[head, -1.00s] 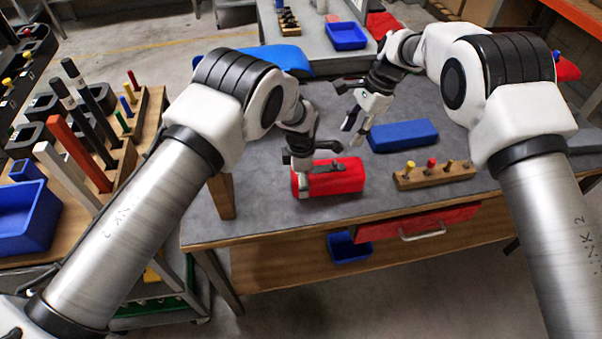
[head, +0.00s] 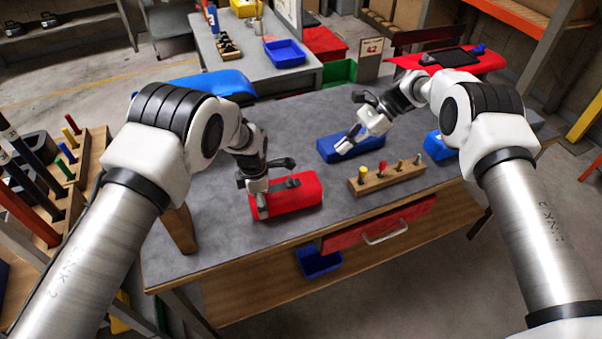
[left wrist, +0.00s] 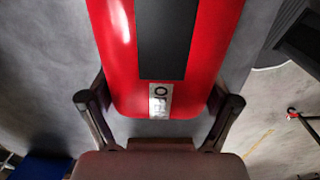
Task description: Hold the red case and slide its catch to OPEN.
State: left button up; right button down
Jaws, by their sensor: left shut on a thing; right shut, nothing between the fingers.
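The red case (head: 304,194) lies on the grey table, left of centre in the head view. My left gripper (head: 261,205) is shut on its left end. A small dark raised part, seemingly the catch (head: 293,182), shows on top in the head view.
A wooden block (head: 376,184) with several coloured pegs stands right of the red case. Another blue object (head: 436,146) lies farther right, partly behind my right arm. A red drawer (head: 375,225) is under the table's front edge. Bare tabletop lies behind the red case.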

pick_arm(q)
jog(key=shift+s+a, duration=0.1)
jog(key=shift+a, duration=0.15)
jog(key=shift+d, duration=0.15)
pick_arm(e)
send_near(302, 181)
jog(key=x, duration=0.5)
jog(key=shift+s+f, duration=0.1)
jog(key=shift+f, duration=0.15)
jog(key=a, duration=0.3)
jog(key=shift+s+a+r, duration=0.15)
jog(key=shift+s+a, duration=0.05)
jog(key=shift+s, duration=0.15)
jog(key=shift+a, duration=0.15)
jog(key=shift+s+a, duration=0.25)
jog(key=shift+a, duration=0.7)
jog(key=shift+s+a, duration=0.25)
jog(key=shift+a, duration=0.7)
